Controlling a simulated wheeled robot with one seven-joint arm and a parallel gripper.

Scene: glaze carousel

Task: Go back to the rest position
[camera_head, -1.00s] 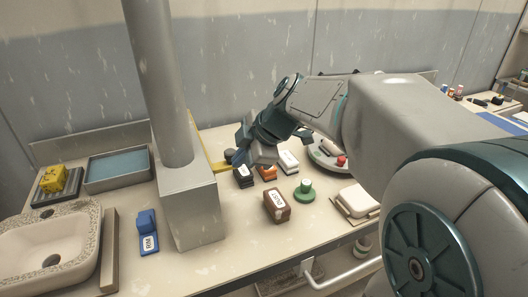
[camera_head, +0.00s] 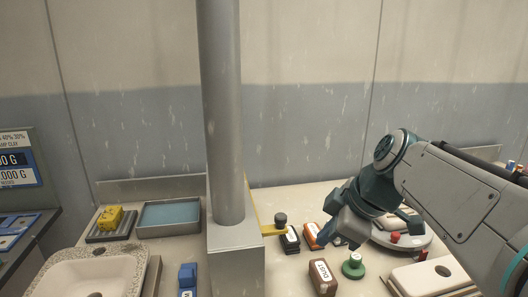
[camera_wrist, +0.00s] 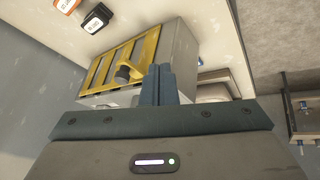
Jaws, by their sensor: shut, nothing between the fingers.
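My gripper (camera_wrist: 158,85) is shut and empty in the wrist view, its two dark blue fingers together. In the head view the arm's blue-grey end (camera_head: 345,222) hangs over the bench, right of the grey column (camera_head: 226,120). Its fingertips are hard to make out there. A yellow lever (camera_head: 268,230) with a dark knob (camera_head: 281,219) sticks out from the column base. The gripper is apart from the knob.
Labelled blocks stand near the gripper: black (camera_head: 290,240), orange (camera_head: 311,236) and brown (camera_head: 322,278). A green round piece (camera_head: 353,266) and a plate (camera_head: 420,240) lie to the right. A sink (camera_head: 95,270), blue-lined tray (camera_head: 168,218) and yellow block (camera_head: 109,217) are left.

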